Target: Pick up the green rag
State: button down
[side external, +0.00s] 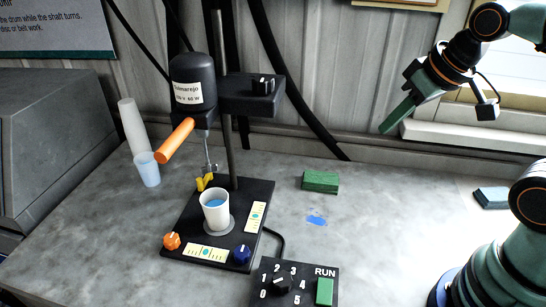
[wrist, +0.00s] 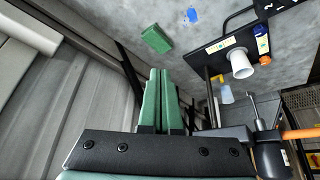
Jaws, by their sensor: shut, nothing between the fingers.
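The green rag (side external: 321,182) is a small folded block lying flat on the grey counter, right of the disperser stand. It also shows in the wrist view (wrist: 157,39), beyond my fingertips and slightly left of them. My gripper (side external: 384,131) is raised in the air above and to the right of the rag, near the wall and window sill. In the wrist view its two green fingers (wrist: 160,72) lie together, shut with nothing between them. The gripper is well apart from the rag.
The disperser (side external: 193,80) stands left of the rag, with a white cup (side external: 215,211) of blue liquid on its base. A control box (side external: 295,284) sits in front. A blue spill (side external: 316,219) lies near the rag. The counter around the rag is mostly clear.

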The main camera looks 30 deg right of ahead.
jog(key=c, duration=1.5)
grip_release()
jog(key=shift+c, duration=0.2)
jog(key=o, duration=1.5)
jog(key=shift+o, duration=0.2)
jog(key=n+g, duration=0.6)
jog(key=n, duration=0.3)
send_over(322, 177)
jog(key=f, duration=1.9)
jog(key=shift+w+a, duration=0.15)
jog(key=shift+w, duration=0.1)
jog(key=shift+s+f, duration=0.2)
jog(key=shift+f, duration=1.2)
jog(key=shift+s+f, duration=0.15)
jog(key=shift+f, duration=1.2)
